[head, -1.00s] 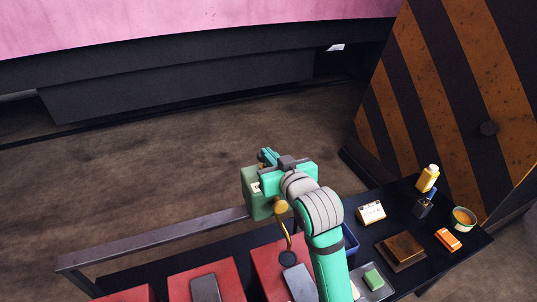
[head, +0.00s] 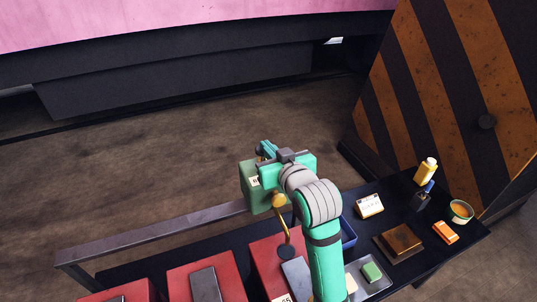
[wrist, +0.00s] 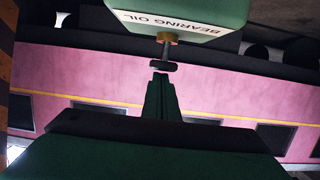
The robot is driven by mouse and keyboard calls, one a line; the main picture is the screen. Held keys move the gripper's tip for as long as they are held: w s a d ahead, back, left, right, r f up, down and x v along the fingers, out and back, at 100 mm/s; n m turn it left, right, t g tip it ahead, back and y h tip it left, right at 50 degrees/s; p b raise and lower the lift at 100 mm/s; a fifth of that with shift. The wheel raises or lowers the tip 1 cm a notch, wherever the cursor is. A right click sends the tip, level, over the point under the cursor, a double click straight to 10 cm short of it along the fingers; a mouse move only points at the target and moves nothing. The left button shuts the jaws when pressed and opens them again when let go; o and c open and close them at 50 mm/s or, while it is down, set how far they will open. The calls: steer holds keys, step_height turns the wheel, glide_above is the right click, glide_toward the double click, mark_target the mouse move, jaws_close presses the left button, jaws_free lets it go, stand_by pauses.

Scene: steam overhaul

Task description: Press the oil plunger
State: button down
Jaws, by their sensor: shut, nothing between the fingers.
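The green oil box (head: 250,190) stands left of my gripper (head: 268,149) in the head view, partly covered by it. In the wrist view the green box (wrist: 190,14) shows upside-down "BEARING OIL" lettering. Its plunger has an orange collar, a dark stem and a flat black knob (wrist: 163,66). My gripper (wrist: 160,77) is shut and empty, its dark green fingertips just short of the knob in the picture. A small gap shows between them, but depth is hard to tell. In the head view a dark round part, probably the knob, shows beside the fingers.
A brass-coloured lever with a round knob (head: 278,201) rises close below my gripper. Red blocks (head: 206,284) line the front. A metal rail (head: 150,234) runs left.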

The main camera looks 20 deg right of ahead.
steer(key=shift+s+r, duration=0.1)
steer(key=shift+r, duration=0.75)
steer(key=v, duration=1)
steer(key=shift+a+f, duration=0.1)
stand_by(1.0)
